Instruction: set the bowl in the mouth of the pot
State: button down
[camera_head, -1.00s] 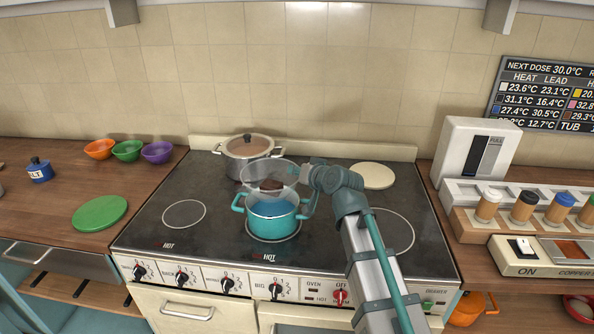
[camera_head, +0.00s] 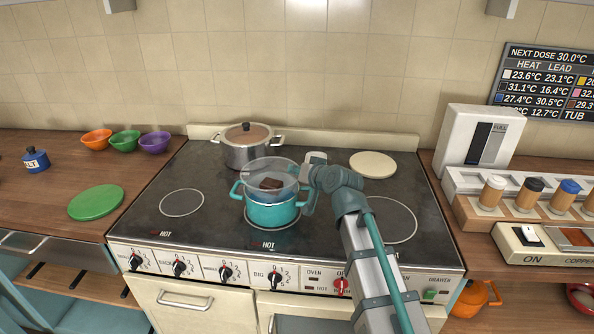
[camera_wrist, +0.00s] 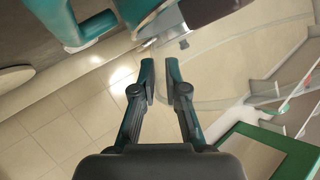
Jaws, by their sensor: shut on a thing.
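The clear glass bowl (camera_head: 256,170) has a dark brown piece (camera_head: 271,184) in it. It sits low over the mouth of the teal pot (camera_head: 271,214), roughly centred. Its lower part overlaps the pot's rim; I cannot tell whether it rests there. My gripper (camera_head: 301,178) is at the bowl's right side, shut on its wall. In the wrist view my fingertips (camera_wrist: 160,76) are close together, with the faint glass bowl (camera_wrist: 215,98) beside them and part of the teal pot (camera_wrist: 84,22) at the upper left. The actual grip on the clear glass is hard to see.
A lidded steel pot (camera_head: 247,148) stands just behind. A cream disc (camera_head: 372,164) lies at the back right of the stovetop (camera_head: 185,235). Orange (camera_head: 96,140), green (camera_head: 125,142) and purple (camera_head: 154,142) bowls are on the left counter. The front left ring is clear.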

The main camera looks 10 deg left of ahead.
jog(key=shift+f+b, duration=0.6)
jog(key=shift+f, duration=0.15)
jog(key=c, duration=1.1)
grip_release()
jog(key=shift+c, duration=0.2)
jog(key=shift+s, duration=0.1)
jog(key=v, duration=1.2)
jog(key=shift+r, duration=0.2)
